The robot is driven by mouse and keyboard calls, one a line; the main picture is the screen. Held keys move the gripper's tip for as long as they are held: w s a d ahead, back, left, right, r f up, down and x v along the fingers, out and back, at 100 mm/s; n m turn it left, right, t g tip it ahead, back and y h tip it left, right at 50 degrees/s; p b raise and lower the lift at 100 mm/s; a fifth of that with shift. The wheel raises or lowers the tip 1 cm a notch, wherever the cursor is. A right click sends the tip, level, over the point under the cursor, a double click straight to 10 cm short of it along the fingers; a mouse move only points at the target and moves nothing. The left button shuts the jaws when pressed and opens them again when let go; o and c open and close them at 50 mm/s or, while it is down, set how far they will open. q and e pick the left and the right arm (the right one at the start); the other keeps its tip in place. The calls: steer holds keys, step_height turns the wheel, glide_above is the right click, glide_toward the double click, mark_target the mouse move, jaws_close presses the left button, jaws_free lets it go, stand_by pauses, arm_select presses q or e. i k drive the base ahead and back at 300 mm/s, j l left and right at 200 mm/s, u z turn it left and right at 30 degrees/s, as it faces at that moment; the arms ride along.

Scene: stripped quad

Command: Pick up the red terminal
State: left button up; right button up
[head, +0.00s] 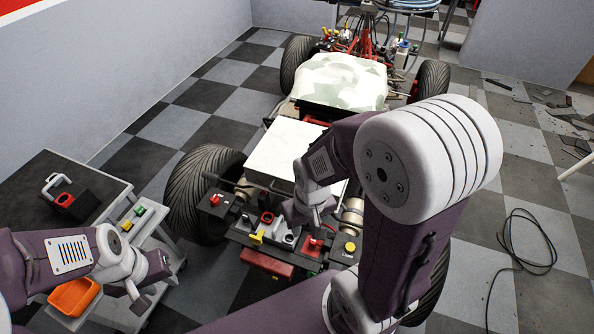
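Several small red parts could be the red terminal, and I cannot tell which it is. A red block (314,245) sits on the quad's rear panel, just below my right gripper. A red ring-like part (267,217) is on the grey piece to its left. A red knob (214,200) is on a black box at the panel's left end. My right gripper (309,214) points down over the panel; its fingertips are small and partly merged with the parts behind. My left gripper (146,294) is beside the cart, away from the quad. I cannot make out the opening of either gripper.
An orange bin (74,296) is low on the cart. The quad's tire (200,190) stands between cart and panel. A yellow part (257,237) is close by. A cable (527,240) lies on the floor.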

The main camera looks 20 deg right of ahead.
mark_target(313, 243)
steer(key=l+z, duration=0.2)
steer(key=z, duration=0.85)
